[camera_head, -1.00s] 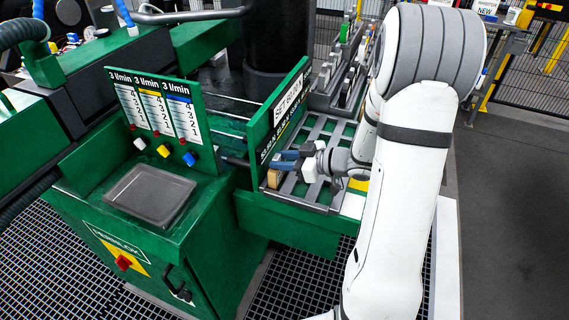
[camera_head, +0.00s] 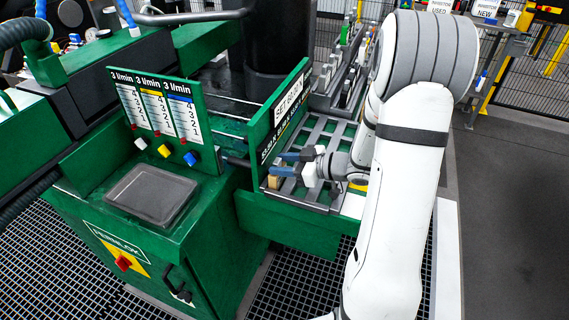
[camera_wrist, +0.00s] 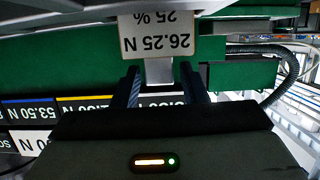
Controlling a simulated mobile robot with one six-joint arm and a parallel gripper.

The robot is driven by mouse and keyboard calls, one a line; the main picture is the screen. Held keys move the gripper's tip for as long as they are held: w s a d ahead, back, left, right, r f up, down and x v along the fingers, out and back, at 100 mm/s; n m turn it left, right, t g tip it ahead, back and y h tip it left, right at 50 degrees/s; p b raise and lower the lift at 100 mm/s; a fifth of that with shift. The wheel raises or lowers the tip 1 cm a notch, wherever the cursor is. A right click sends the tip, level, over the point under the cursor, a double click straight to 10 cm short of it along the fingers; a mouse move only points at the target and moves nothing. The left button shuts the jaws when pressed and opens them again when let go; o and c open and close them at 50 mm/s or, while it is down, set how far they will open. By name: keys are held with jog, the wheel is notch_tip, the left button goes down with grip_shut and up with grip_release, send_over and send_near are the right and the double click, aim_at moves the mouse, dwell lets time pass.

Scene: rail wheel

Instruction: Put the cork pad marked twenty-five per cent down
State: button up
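The cork pad (camera_head: 275,183) sits low at the left end of the slotted grey rack, close to the green sign panel. My gripper (camera_head: 281,164) reaches in from the right, its dark blue fingers spread apart beside the pad's grip. In the wrist view, a pale tag (camera_wrist: 158,36) reads 26.25 N and 25 %, upside down. A light grey stem runs down from it between my two fingers (camera_wrist: 160,75), with a gap on each side. The pad's underside and its contact with the rack are hidden.
The green sign panel (camera_head: 278,110) stands close to the left of my gripper. The slotted grey rack (camera_head: 318,130) extends behind it. A green cabinet with an empty grey tray (camera_head: 152,194) stands at the left. Labels reading 53.50 N (camera_wrist: 28,112) and others show in the wrist view.

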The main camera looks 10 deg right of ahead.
jog(key=shift+o, duration=0.8)
jog(key=shift+s+a+f, duration=0.1)
jog(key=shift+s+f, duration=0.2)
jog(key=shift+f, duration=0.45)
jog(key=shift+r, duration=0.25)
jog(key=w+r+p+v, duration=0.1)
jog(key=v, duration=1.1)
jog(key=w+d+r+m+t+h, duration=0.1)
jog(key=w+d+r+m+h, duration=0.1)
jog(key=r+m+h, duration=0.35)
jog(key=w+d+r+m+t+h, duration=0.1)
jog(key=w+d+r+m+h, duration=0.15)
jog(key=h, duration=0.55)
jog(key=s+a+f+m+g+y, duration=0.1)
jog(key=s+a+g, duration=0.3)
jog(key=s, duration=0.5)
jog(key=s+a+f+m+g, duration=0.1)
jog(key=s+a+g, duration=0.3)
jog(key=s+a, duration=0.5)
jog(key=shift+s+a+m+y, duration=0.2)
jog(key=shift+s+m+y, duration=0.15)
jog(key=shift+s+m, duration=0.25)
